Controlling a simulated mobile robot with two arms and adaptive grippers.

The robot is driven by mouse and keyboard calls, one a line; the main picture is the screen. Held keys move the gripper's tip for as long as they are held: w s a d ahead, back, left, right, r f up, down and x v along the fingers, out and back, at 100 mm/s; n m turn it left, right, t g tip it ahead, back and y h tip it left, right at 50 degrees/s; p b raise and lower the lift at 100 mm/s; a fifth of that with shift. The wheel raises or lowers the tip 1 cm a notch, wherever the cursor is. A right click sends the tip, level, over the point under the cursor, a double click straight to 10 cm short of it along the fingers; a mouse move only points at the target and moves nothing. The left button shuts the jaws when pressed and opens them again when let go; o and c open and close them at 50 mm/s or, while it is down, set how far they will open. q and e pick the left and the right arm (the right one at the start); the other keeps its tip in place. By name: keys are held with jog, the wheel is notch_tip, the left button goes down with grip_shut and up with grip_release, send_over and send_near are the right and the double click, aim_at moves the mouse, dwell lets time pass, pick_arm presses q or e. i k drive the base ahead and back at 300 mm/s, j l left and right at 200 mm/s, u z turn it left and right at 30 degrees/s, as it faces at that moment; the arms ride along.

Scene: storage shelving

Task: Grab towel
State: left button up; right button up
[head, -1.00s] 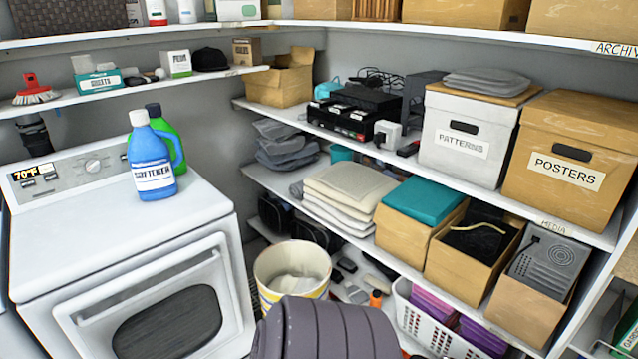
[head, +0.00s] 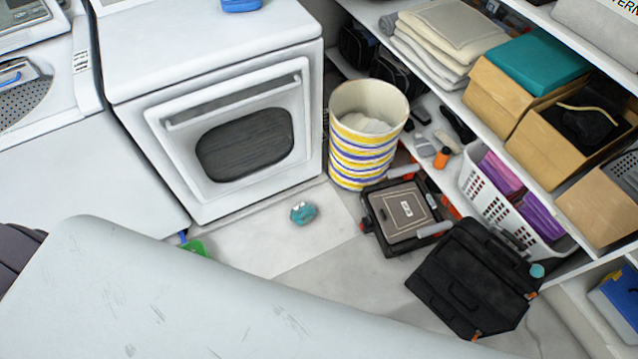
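A stack of folded cream and white towels (head: 455,28) lies on the shelf at the upper right in the head view. Its top towel is beige and the folded edges face the front. A white cloth (head: 366,123) lies inside the striped bin (head: 362,160) on the floor; I cannot tell whether it is a towel. Neither of my grippers is in view.
A white front-loading machine (head: 310,100) stands left of the bin. A teal item (head: 302,213), a flat tool case (head: 408,206) and a black case (head: 468,282) lie on the floor. A white basket (head: 492,200) sits below the shelf. A pale scratched surface fills the lower left foreground.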

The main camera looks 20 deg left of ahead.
aim_at(304, 213)
jog(key=u, duration=0.75)
